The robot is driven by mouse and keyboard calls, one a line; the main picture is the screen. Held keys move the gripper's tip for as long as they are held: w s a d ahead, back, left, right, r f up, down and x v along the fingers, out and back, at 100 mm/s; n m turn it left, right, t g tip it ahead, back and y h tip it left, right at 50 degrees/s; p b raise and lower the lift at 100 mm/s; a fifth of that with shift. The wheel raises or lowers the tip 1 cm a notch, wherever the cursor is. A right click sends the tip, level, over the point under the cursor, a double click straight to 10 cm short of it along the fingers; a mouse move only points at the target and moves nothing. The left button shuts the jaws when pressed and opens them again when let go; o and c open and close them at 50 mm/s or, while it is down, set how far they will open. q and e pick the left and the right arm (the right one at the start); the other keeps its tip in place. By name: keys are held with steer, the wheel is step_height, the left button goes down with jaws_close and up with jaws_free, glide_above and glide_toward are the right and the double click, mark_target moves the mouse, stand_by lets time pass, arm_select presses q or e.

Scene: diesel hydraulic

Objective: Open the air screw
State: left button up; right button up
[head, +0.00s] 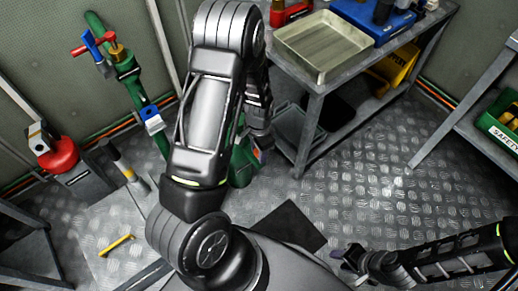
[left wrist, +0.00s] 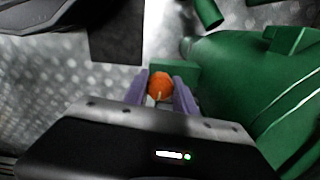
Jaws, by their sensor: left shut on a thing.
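The air screw shows as an orange round knob (left wrist: 159,84) in the left wrist view, in front of a green block. My left gripper (left wrist: 160,98) has its two purple fingers on either side of the knob and is shut on it. The large green housing (left wrist: 245,85) lies close on the right of the fingers. In the head view my own left arm covers much of the green machine (head: 243,165), and the knob cannot be made out there. My right gripper (head: 352,259) is low at the right over the floor, away from the machine; its jaw opening is unclear.
A metal cart (head: 315,85) with a shallow tray (head: 322,45) stands at the back right. Green pipework with a red-handled valve (head: 95,45) rises at the left. A red fitting (head: 60,155) is at far left. The checkered floor (head: 365,185) is clear at right.

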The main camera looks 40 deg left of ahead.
arm_select(q)
jaws_close()
steer(key=n, duration=0.6)
steer(key=shift+n, duration=0.4)
steer(key=n, duration=1)
steer(key=o, duration=0.5)
jaws_free()
steer(key=shift+n, duration=0.4)
steer(key=o, duration=0.5)
steer(key=shift+r, duration=0.1)
